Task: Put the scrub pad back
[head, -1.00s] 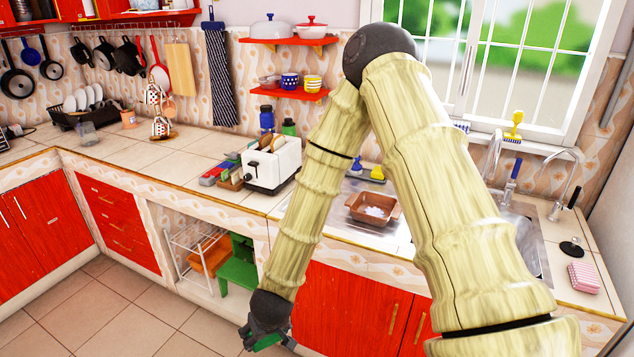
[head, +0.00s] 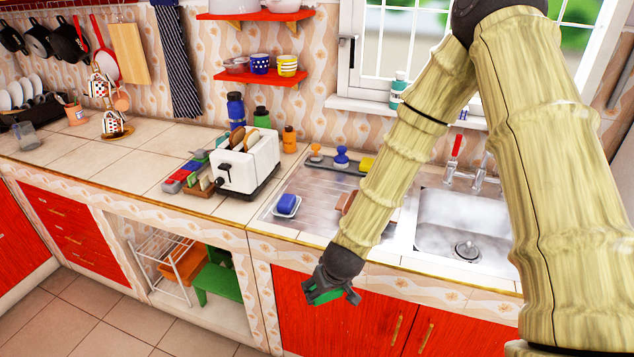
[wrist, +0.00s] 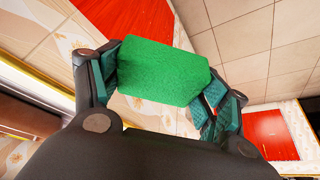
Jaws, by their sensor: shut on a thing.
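The green scrub pad (wrist: 165,68) is held between the two fingers of my gripper (wrist: 160,85) in the wrist view. In the head view my gripper (head: 330,290) is low in front of the red cabinet doors, below the counter's front edge, with a bit of the green pad (head: 325,296) showing. A grey tray (head: 333,164) with orange, blue and yellow items stands at the back of the metal drainboard (head: 300,192). A white dish (head: 287,212) with a blue sponge (head: 287,202) sits at the drainboard's front left.
A brown dish (head: 345,202) on the drainboard is mostly hidden by my arm. The sink (head: 460,220) with taps is to the right. A white toaster (head: 246,165) with toast stands to the left. The drainboard's middle is bare.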

